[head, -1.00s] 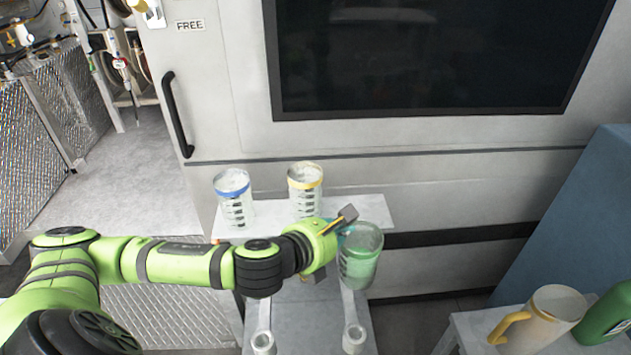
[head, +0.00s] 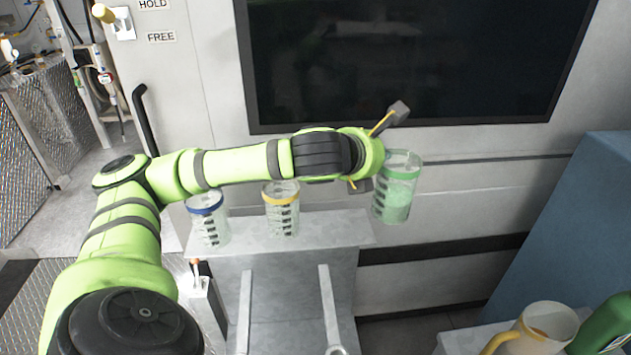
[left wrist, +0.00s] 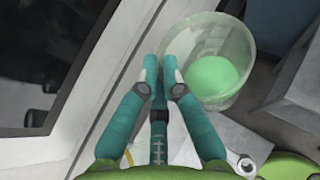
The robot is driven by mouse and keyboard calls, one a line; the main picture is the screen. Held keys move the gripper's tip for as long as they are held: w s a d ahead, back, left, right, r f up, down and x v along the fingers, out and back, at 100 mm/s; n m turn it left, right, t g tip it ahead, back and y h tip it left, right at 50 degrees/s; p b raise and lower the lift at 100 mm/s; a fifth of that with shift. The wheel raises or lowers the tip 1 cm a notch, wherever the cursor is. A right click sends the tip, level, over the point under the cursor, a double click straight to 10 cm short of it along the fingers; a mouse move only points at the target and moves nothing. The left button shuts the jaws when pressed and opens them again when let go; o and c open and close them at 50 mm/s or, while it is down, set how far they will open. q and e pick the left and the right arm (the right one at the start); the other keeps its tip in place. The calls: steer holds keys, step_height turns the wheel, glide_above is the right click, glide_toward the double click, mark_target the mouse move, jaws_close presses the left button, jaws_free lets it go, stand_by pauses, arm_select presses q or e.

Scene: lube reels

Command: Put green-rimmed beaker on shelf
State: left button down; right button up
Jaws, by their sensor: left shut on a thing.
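The green-rimmed beaker (head: 398,188), clear with green contents, is held up nearly upright above and past the right end of the grey shelf (head: 345,228). My left gripper (head: 376,184) is shut on its left side. In the left wrist view the fingers (left wrist: 162,72) meet at the wall of the beaker (left wrist: 212,60); the exact contact is hard to see. A blue-rimmed beaker (head: 208,222) and a yellow-rimmed beaker (head: 282,212) stand on the shelf. My right gripper is not in view.
The shelf's right end, beside the yellow-rimmed beaker, is bare. A cabinet wall with a dark window (head: 410,65) rises behind. At lower right are a pitcher with a yellow handle (head: 540,330), a green bottle (head: 605,325) and a blue block (head: 570,230).

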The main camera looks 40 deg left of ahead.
arm_select(q)
steer(key=s+a+f+b, duration=0.1)
steer(key=a+f, duration=0.9)
steer(key=a, duration=0.1)
steer(key=shift+s+a+f, duration=0.3)
steer(key=shift+f, duration=0.05)
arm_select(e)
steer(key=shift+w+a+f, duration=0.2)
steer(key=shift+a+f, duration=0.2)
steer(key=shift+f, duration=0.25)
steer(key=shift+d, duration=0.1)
arm_select(q)
steer(key=shift+s+f, duration=0.1)
steer(key=shift+f, duration=0.05)
steer(key=c, duration=1.4)
jaws_free()
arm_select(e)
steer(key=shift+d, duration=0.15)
